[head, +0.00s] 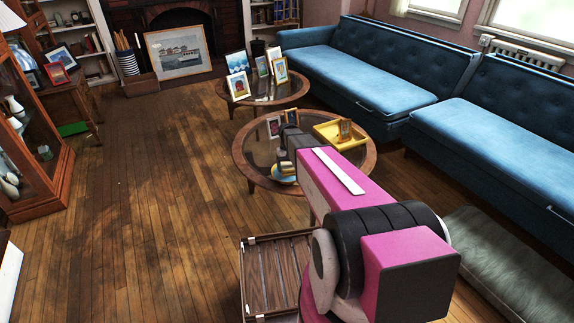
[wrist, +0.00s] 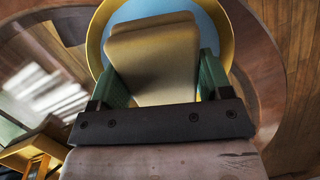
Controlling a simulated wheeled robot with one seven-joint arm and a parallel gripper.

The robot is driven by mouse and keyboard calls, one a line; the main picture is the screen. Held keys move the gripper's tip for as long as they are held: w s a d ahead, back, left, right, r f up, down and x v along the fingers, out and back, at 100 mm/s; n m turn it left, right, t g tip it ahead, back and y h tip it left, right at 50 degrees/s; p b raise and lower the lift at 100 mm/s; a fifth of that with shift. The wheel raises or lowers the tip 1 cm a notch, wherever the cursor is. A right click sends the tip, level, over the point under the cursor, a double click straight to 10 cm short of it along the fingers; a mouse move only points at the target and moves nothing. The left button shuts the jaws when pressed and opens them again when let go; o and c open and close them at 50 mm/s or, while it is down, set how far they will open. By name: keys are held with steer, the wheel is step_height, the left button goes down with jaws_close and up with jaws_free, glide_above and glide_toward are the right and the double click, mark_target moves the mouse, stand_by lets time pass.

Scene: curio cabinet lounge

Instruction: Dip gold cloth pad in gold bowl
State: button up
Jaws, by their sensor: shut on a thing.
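My gripper (wrist: 160,82) has green fingers on either side of the gold cloth pad (wrist: 152,48) in the wrist view and is shut on it. The gold bowl (wrist: 97,42) is a yellow ring with a light blue inside, behind the pad in the wrist view. The pad overlaps the bowl's opening; I cannot tell whether it touches the inside. In the head view the bowl (head: 284,179) sits on the near round glass-topped table, partly hidden by my arm. The pad is hidden there.
The near round table (head: 242,163) also holds a yellow tray (head: 327,129) with a small frame, and other small picture frames (head: 273,127). A second round table (head: 233,99) with frames stands behind. Blue sofas (head: 355,78) line the right.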

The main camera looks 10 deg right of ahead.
mark_target(287, 167)
steer(key=shift+r, duration=2.75)
step_height(287, 167, up, 5)
